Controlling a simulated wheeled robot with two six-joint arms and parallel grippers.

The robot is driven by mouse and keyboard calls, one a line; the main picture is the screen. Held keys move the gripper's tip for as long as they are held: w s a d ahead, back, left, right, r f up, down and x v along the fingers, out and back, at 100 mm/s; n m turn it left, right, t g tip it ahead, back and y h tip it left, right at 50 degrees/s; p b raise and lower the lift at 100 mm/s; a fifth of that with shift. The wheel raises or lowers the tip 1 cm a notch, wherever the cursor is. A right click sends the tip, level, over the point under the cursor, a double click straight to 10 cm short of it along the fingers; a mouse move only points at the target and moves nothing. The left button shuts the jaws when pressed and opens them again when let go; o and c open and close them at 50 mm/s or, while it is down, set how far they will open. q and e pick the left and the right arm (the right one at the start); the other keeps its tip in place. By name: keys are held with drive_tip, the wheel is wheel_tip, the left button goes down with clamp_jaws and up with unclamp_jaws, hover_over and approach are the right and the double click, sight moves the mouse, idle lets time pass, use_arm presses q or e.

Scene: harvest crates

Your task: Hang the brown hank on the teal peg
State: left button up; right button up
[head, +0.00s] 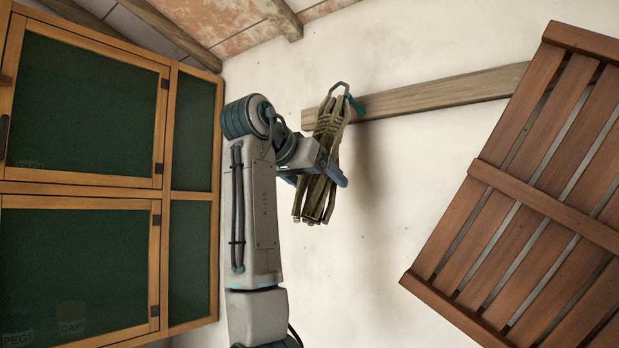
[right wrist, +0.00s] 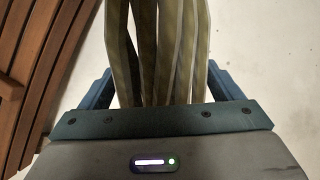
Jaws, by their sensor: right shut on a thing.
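The brown hank (head: 331,125), an olive-brown bundle of strands with a loop at its top, hangs upright in front of the wall in the head view. My right gripper (head: 320,172) is shut around its lower half. The strands also fill the space between the fingers in the right wrist view (right wrist: 165,50). The teal peg (head: 357,104) sticks out from a wooden rail, just right of the hank's top loop. The loop is beside the peg in the picture; I cannot tell whether it touches or goes around it. My left gripper is not in view.
The wooden rail (head: 430,96) runs along the pale wall. A slatted brown wooden panel (head: 545,208) stands tilted on the right. A wooden cabinet with dark green panels (head: 170,190) fills the left. The wall below the rail is clear between them.

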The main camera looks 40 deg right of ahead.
drive_tip(key=shift+w+d+f, duration=0.1)
drive_tip(key=shift+w+d, duration=0.15)
drive_tip(key=shift+d, duration=0.75)
drive_tip(key=shift+w+d, duration=0.25)
drive_tip(key=shift+d, duration=0.75)
drive_tip(key=shift+w+d+f, duration=0.2)
drive_tip(key=shift+d+f, duration=0.35)
drive_tip(key=o, duration=1.2)
drive_tip(key=shift+o, duration=0.2)
drive_tip(key=shift+s+a+r+b, duration=0.1)
drive_tip(key=shift+a+b, duration=0.25)
drive_tip(key=shift+a, duration=0.2)
drive_tip(key=b+v, duration=0.3)
drive_tip(key=v, duration=0.6)
drive_tip(key=shift+s+a, duration=0.1)
drive_tip(key=shift+s+a+r, duration=0.1)
drive_tip(key=shift+a+r, duration=0.1)
drive_tip(key=shift+r, duration=0.05)
drive_tip(key=shift+f, duration=0.1)
